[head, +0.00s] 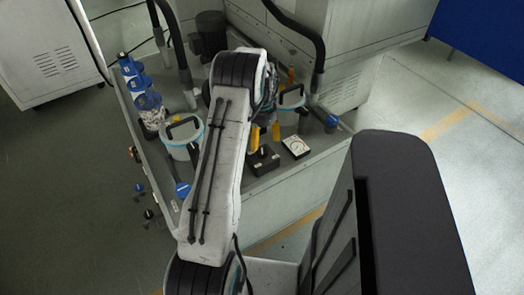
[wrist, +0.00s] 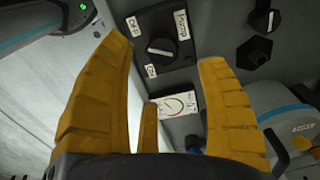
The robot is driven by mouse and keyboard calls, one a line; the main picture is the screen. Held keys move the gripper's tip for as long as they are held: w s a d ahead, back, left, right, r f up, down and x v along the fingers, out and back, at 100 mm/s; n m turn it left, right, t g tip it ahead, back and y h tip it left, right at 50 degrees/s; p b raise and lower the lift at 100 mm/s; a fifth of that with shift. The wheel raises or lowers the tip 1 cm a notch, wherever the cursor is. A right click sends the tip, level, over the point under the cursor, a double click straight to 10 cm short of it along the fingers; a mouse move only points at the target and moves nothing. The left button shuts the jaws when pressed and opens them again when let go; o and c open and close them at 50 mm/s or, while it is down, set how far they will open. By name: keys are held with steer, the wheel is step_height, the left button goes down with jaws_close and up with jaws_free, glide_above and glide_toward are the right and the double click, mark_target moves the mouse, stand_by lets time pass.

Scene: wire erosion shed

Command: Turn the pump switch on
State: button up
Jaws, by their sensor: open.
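In the head view a black box with a knob, which appears to be this switch (head: 263,161), sits on the grey bench top just below my gripper (head: 264,137). Contact with the knob is not visible.
A white dial gauge (head: 296,147) stands right of the switch. Lidded canisters with black handles stand left (head: 183,140) and behind right (head: 291,98). Blue-topped cylinders (head: 134,75) line the bench's left edge. Another black knob (wrist: 264,20) and a hexagonal fitting (wrist: 254,52) are nearby.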

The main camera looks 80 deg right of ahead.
mark_target(262, 150)
steer(key=shift+d+f, duration=0.1)
steer(key=shift+f, duration=3.5)
steer(key=shift+c, duration=0.2)
steer(key=c, duration=1.2)
